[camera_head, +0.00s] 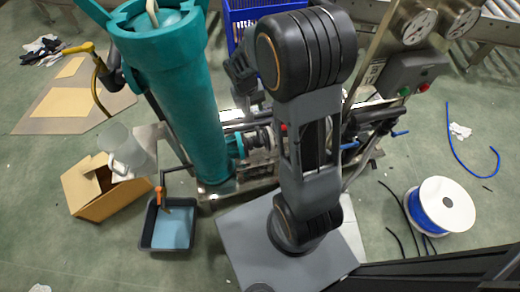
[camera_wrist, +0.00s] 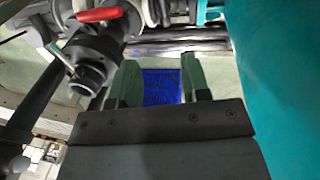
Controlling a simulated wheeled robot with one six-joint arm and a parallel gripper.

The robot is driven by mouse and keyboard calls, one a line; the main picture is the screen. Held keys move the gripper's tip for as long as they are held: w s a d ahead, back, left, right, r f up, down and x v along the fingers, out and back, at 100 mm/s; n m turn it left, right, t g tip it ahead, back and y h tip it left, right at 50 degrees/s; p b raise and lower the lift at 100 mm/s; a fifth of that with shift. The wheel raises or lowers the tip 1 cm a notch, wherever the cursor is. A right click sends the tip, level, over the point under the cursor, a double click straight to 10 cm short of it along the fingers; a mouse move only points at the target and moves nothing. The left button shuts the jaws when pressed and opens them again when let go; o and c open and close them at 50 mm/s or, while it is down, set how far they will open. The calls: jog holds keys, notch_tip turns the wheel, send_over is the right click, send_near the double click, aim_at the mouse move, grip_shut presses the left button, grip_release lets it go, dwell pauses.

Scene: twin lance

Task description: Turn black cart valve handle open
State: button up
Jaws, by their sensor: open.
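In the wrist view, my gripper (camera_wrist: 160,72) shows two green fingers, apart, with nothing between them. In the head view, my gripper (camera_head: 246,88) is left of my arm, partly hidden by it. A dark valve body (camera_wrist: 95,55) with a red lever handle (camera_wrist: 98,15) is at upper left in the wrist view, left of and apart from the fingers. A thin metal lever (camera_wrist: 60,58) is beside it. In the head view, the cart (camera_head: 235,187) carries black pipes and blue handles (camera_head: 400,133) at right. I cannot tell which handle is the black cart's valve handle.
A large teal cylinder (camera_head: 180,100) stands on the cart and fills the wrist view's right side. A blue crate (camera_head: 238,15) is behind. A grey tray (camera_head: 150,243), cardboard box (camera_head: 85,200) and blue hose spool (camera_head: 430,208) lie on the floor. Gauges (camera_head: 415,25) stand at upper right.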

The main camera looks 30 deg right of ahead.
jog(key=b, duration=0.4)
send_near(261, 139)
jog(key=shift+g, duration=0.3)
jog(key=f+b, duration=0.1)
jog(key=f, duration=0.2)
jog(key=d+f+b, duration=0.1)
jog(key=f+b, duration=0.1)
jog(key=f, duration=0.1)
jog(key=f+b, duration=0.1)
jog(key=f, duration=0.1)
jog(key=shift+d+f, duration=0.15)
jog(key=shift+f, duration=0.25)
grip_shut()
